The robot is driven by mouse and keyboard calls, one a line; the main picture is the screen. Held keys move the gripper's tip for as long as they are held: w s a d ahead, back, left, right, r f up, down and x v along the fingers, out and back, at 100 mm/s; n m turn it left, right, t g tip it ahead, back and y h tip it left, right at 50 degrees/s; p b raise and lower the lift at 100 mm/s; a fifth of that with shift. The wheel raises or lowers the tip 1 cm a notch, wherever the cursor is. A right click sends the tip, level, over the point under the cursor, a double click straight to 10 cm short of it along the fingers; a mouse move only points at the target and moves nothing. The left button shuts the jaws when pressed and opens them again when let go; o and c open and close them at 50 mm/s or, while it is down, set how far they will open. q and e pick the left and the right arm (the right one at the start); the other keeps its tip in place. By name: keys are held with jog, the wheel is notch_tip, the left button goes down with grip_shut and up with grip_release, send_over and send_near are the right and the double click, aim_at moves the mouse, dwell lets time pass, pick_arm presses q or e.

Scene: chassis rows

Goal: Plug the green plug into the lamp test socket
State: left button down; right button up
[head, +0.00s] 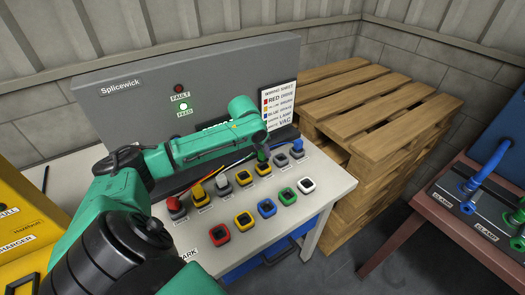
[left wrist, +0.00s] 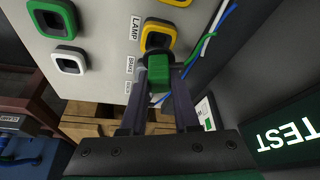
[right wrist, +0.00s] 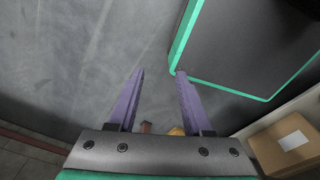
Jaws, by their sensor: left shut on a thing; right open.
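My left gripper (head: 262,148) is shut on the green plug (head: 263,155) over the back row of sockets. In the left wrist view, the green plug (left wrist: 159,72) sits between the fingers, and its black lower part overlaps the edge of the yellow-rimmed lamp socket (left wrist: 157,31), beside the LAMP label (left wrist: 135,27). The lamp socket also shows in the head view (head: 263,169), just below the plug. I cannot tell whether the plug is in it or just above it. My right gripper (right wrist: 160,95) is open and empty, away from the bench.
Red (head: 174,204), yellow (head: 198,192) and blue (head: 298,145) plugs stand in the back row. A front row holds several coloured sockets, including a green one (head: 288,196). The grey panel (head: 130,110) rises behind. Wooden pallets (head: 370,100) stand right of the bench.

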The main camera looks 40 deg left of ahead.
pick_arm(q)
jog(key=shift+f, duration=0.45)
pick_arm(e)
jog(key=shift+d+f, duration=0.4)
jog(key=shift+f, duration=0.15)
pick_arm(q)
jog(key=shift+r, duration=0.1)
pick_arm(e)
jog(key=shift+s+d+r, duration=0.1)
pick_arm(q)
jog(key=shift+p, duration=0.5)
pick_arm(e)
jog(key=shift+r, duration=0.55)
pick_arm(q)
jog(key=shift+p, duration=0.65)
pick_arm(e)
jog(key=shift+r, duration=0.6)
pick_arm(q)
jog(key=shift+f+b, duration=0.6)
jog(key=shift+f, duration=0.85)
pick_arm(e)
jog(key=shift+f, duration=0.55)
